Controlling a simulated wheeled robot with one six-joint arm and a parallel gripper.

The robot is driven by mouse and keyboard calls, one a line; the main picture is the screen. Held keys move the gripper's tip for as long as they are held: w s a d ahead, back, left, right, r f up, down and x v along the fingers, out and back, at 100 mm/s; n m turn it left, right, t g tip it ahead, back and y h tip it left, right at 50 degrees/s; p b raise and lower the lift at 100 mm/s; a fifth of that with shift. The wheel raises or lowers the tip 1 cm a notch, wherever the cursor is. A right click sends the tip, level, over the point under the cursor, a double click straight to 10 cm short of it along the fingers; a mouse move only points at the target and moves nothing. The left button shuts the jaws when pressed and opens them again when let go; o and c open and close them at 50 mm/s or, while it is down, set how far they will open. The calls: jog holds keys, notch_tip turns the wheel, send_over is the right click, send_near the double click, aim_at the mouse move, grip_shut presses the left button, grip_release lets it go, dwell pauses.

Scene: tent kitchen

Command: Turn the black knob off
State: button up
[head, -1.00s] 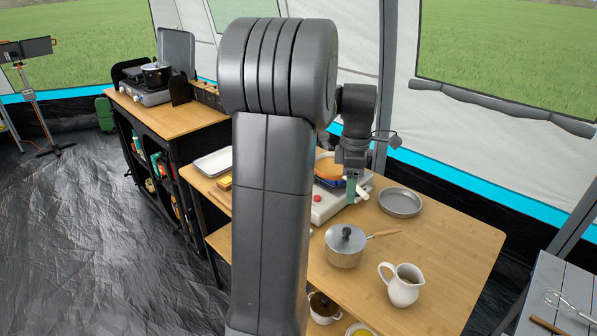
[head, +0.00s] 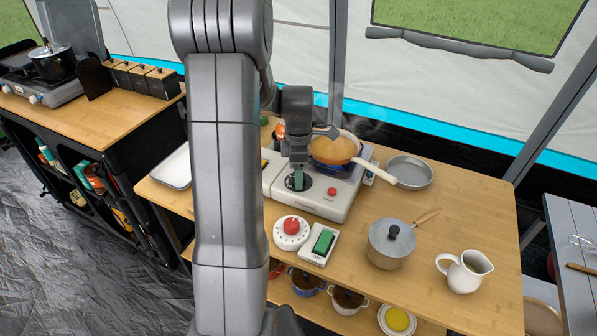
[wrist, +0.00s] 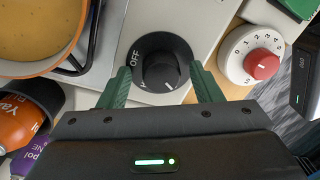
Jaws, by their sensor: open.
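The black knob (wrist: 163,76) sits on a round black dial plate on the pale stove (wrist: 198,25). "OFF" is printed on the plate at the knob's upper left in the wrist view. A small white mark on the knob points towards the lower right, away from "OFF". My gripper (wrist: 160,70) is open, its green fingers on either side of the knob. I cannot tell whether they touch it. In the head view my gripper (head: 298,178) is above the dial plate of the stove (head: 330,205), and the knob is mostly hidden.
A pan of yellowish food (head: 335,148) sits on the burner, also seen in the wrist view (wrist: 35,30). A white timer with a red knob (head: 291,232) and a green-switch box (head: 320,243) lie in front. A lidded pot (head: 390,244) and jug (head: 465,271) stand right.

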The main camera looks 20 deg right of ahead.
jog(key=shift+f, duration=0.1)
jog(key=c, duration=1)
